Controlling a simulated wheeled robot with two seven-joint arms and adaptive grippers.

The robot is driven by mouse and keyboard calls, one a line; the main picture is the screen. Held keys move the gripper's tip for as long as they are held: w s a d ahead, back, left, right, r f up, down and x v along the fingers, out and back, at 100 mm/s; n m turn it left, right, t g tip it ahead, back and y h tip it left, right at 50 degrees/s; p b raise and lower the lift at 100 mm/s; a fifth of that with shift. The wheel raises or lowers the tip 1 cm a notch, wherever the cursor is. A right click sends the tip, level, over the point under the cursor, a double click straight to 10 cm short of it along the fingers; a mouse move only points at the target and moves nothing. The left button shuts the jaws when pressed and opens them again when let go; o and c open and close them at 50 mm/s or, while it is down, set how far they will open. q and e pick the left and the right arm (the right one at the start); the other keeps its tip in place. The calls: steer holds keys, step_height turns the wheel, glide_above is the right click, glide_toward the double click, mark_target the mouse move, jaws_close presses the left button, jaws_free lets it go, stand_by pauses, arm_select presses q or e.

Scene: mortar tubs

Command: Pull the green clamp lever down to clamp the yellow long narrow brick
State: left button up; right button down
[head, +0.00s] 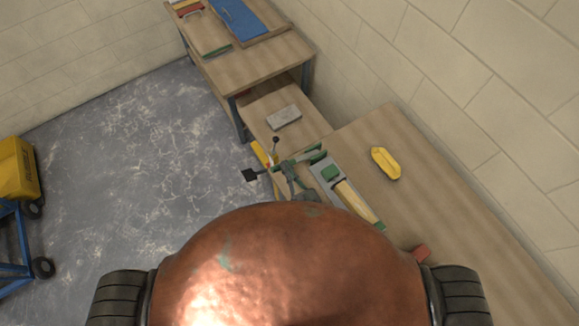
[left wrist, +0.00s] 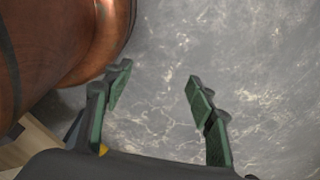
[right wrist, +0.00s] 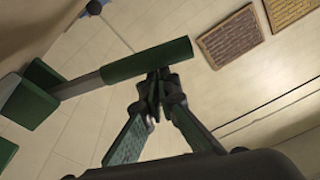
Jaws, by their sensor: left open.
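In the right wrist view the green clamp lever (right wrist: 148,60) is a thick green grip on a grey rod, running from lower left to upper right. The fingertips of my right gripper (right wrist: 158,84) come together just at the grip and look shut, with the grip beyond them; I cannot tell whether they touch it. In the head view a pale yellow long narrow brick (head: 355,201) lies in the grey clamp fixture beside a green block (head: 331,172). The lever and right gripper are small and tangled there. My left gripper (left wrist: 157,85) is open and empty above the floor.
A yellow object (head: 386,163) lies on the workbench (head: 440,195), near the wall. A grey block (head: 284,116) is on a lower surface beyond. Another table (head: 245,60) holds a blue panel (head: 238,18). A yellow and blue cart (head: 18,170) stands at left; the floor between is clear.

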arm_select(q)
steer(key=shift+w, duration=0.25)
arm_select(e)
steer(key=shift+s+a+f, duration=0.15)
steer(key=shift+s+f, duration=0.15)
steer(key=shift+f, duration=0.3)
step_height(320, 180, up, 6)
steer(key=w+f+p, duration=0.1)
steer(key=w+p, duration=0.1)
steer(key=p, duration=0.2)
arm_select(q)
steer(key=shift+w+r+b, duration=0.3)
steer(key=shift+r+b, duration=0.5)
steer(key=shift+b, duration=0.35)
arm_select(e)
steer(key=v, duration=1)
steer(key=shift+d, duration=0.5)
arm_select(q)
steer(key=shift+w, duration=0.1)
arm_select(e)
steer(key=shift+s, duration=0.15)
